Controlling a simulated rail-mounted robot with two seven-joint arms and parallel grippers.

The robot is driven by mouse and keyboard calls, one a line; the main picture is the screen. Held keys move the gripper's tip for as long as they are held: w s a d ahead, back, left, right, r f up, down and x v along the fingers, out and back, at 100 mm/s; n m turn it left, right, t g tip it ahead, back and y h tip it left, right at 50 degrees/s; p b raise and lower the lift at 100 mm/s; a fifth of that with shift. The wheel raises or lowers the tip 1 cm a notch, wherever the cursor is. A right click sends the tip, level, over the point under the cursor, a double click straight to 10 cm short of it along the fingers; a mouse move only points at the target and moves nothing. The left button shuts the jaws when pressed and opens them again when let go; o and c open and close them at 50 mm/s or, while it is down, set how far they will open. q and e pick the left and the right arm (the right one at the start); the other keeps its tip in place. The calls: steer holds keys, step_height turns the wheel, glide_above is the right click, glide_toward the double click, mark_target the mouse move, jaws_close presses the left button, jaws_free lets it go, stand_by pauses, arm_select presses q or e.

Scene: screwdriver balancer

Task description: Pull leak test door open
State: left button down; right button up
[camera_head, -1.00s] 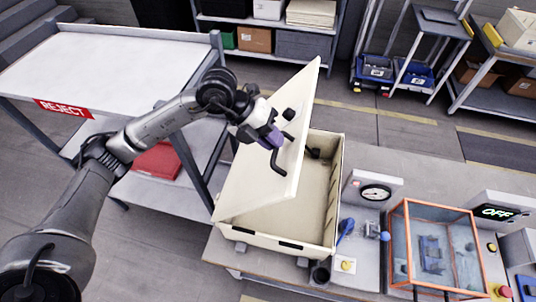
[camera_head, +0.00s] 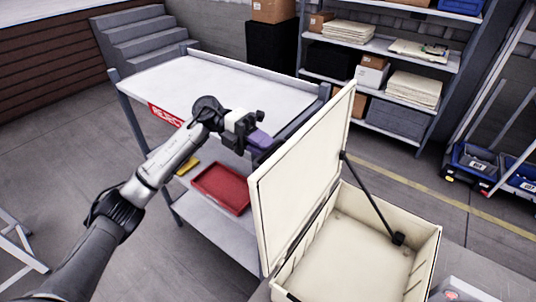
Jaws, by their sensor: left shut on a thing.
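The leak test door (camera_head: 300,185) is a cream panel that stands steeply open on the left side of the cream leak test box (camera_head: 425,262). A dark strut (camera_head: 372,200) runs from the door down into the open box. My left gripper (camera_head: 270,146) is at the left, outer side of the door, near its upper part. It is shut on the door handle, which the panel hides from this view. My right gripper is not in view.
A white-topped reject table (camera_head: 190,88) stands close behind and left of the door, with a red tray (camera_head: 222,188) on its lower shelf. Shelving (camera_head: 385,50) stands at the back. Open floor lies to the left.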

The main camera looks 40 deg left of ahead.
arm_select(q)
steer(key=shift+a+f, duration=0.2)
steer(key=shift+a, duration=0.5)
steer(key=c, duration=1.1)
jaws_free()
steer(key=shift+c, duration=0.2)
steer(key=shift+a, duration=0.1)
steer(key=a+r+b, duration=0.1)
steer(key=a+b, duration=0.1)
steer(key=a, duration=1.1)
steer(key=shift+a+b, duration=0.3)
steer(key=shift+s+r, duration=0.15)
